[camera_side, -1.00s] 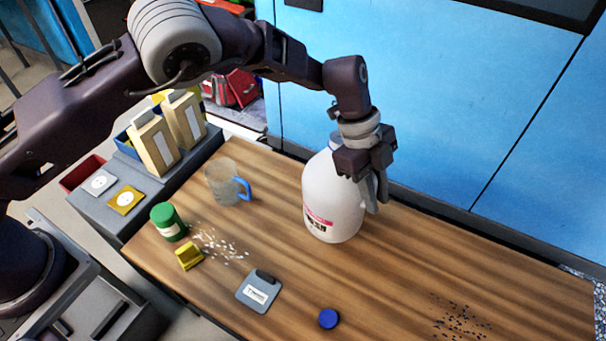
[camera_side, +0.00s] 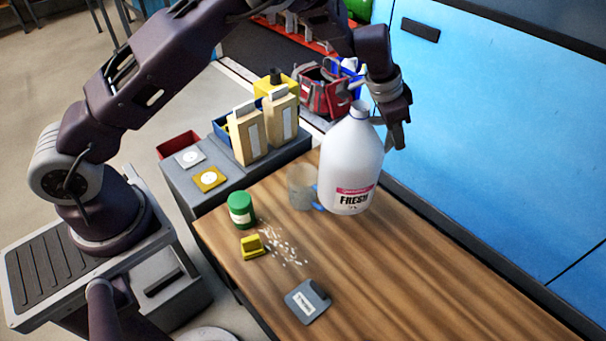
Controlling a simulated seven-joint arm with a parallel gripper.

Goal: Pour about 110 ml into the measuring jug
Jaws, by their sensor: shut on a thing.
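A large white plastic bottle (camera_side: 346,165) with a pink "FRESH" label stands upright in my grip, and it appears raised off the table. My gripper (camera_side: 396,138) is shut on its right side, where the handle is mostly hidden. The clear measuring jug (camera_side: 301,187) stands on the wooden table just left of and behind the bottle. The bottle covers part of the jug's blue handle (camera_side: 317,198). Any liquid level in the jug is too unclear to read.
A green-lidded tub (camera_side: 241,210), a yellow block (camera_side: 253,247), scattered white bits (camera_side: 283,246) and a grey scraper-like plate (camera_side: 307,301) lie on the table (camera_side: 400,270). A grey bench (camera_side: 215,172) with cartons is behind left. The table's right part is clear.

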